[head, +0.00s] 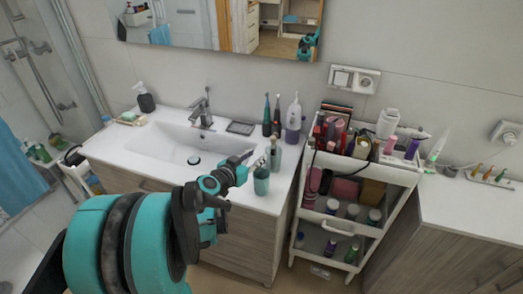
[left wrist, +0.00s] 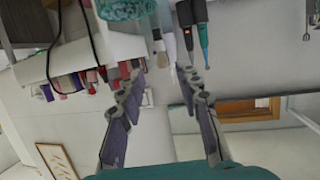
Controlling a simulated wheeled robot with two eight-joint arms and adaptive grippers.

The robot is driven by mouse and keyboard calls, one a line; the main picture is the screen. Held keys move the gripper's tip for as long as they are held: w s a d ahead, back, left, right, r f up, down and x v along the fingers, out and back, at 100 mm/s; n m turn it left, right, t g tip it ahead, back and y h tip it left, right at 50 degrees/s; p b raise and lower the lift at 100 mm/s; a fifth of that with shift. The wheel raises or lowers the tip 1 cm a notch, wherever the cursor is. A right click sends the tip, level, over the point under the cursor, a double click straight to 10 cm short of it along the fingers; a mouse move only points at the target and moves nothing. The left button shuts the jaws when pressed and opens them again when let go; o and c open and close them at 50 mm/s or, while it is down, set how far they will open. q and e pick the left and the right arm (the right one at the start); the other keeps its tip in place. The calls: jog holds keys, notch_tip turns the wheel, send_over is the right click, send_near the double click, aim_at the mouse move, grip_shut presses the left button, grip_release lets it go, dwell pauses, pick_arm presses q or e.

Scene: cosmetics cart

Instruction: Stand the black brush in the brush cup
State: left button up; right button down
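The teal cup (head: 261,185) stands on the washstand's front right corner, and I take it for the brush cup. Thin things stick out of its top. Its teal side shows at the top edge of the left wrist view (left wrist: 125,8). My left gripper (head: 247,160) is just left of and above the cup. In the left wrist view its two fingers (left wrist: 160,88) are apart with nothing clearly held. A beige-tipped thing (left wrist: 147,97) shows beside one finger, probably a brush. I cannot pick out the black brush for sure. My right gripper is not in view.
A grey-green bottle (head: 275,157), dark toothbrushes (head: 267,118) and a white-purple flosser (head: 293,120) stand behind the cup. The sink (head: 175,148) is at left. A crowded white cart (head: 398,178) stands at right. The counter's front right is mostly clear.

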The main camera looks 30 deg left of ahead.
pick_arm(q)
jog(key=s+d+m+g+h, duration=0.1)
jog(key=s+d+g+h, duration=0.3)
jog(key=d, duration=1.1)
jog(key=s+d+f+g+y, duration=0.1)
jog(key=s+d, duration=0.2)
jog(key=s, duration=0.4)
jog(key=s+d+f+g+y, duration=0.2)
jog(key=s+d, duration=0.1)
jog(key=s, duration=0.4)
jog(key=shift+d+f+g, duration=0.15)
jog(key=shift+d+g, duration=0.1)
jog(key=shift+g, duration=0.05)
